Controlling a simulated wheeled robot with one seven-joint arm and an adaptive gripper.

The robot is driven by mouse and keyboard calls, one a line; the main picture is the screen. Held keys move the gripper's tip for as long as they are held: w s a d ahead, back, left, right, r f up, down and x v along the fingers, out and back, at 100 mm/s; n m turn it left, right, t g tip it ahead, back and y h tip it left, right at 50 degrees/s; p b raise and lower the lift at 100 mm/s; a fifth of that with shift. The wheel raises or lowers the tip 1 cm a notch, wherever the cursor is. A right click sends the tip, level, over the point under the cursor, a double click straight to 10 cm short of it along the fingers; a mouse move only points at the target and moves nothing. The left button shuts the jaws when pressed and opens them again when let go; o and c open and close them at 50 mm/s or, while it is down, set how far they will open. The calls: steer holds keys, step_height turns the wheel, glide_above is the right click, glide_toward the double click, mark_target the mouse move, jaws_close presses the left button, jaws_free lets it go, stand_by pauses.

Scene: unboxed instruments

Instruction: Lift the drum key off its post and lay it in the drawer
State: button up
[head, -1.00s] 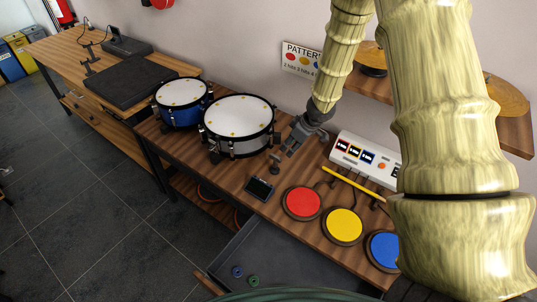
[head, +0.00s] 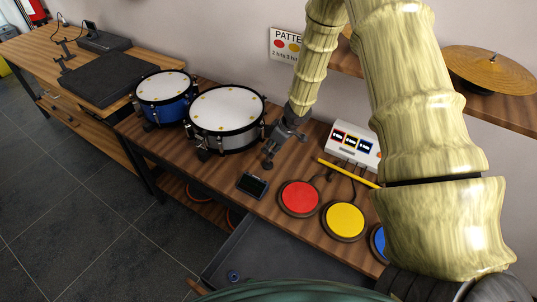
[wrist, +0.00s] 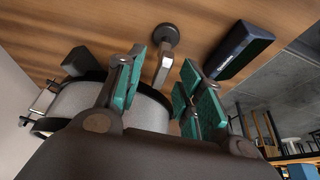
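In the wrist view the drum key (wrist: 161,70) is a small grey piece at a round dark post base on the wooden bench. My gripper (wrist: 163,78) has its teal pads apart, one on either side of the key, with a gap visible on each side. In the head view my gripper (head: 271,156) is low over the bench, right of the silver drum, and it hides most of the key and post. The grey drawer (head: 285,250) is pulled out below the bench's front edge.
A small dark device (head: 252,185) lies close in front of the post. A silver drum (head: 227,117) stands to the left, a red pad (head: 299,198) and yellow pad (head: 344,221) to the right. A blue disc (head: 234,276) lies in the drawer.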

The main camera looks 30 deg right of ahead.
mark_target(270, 151)
steer(key=shift+a+x, duration=0.2)
steer(key=shift+x, duration=2.4)
jaws_close()
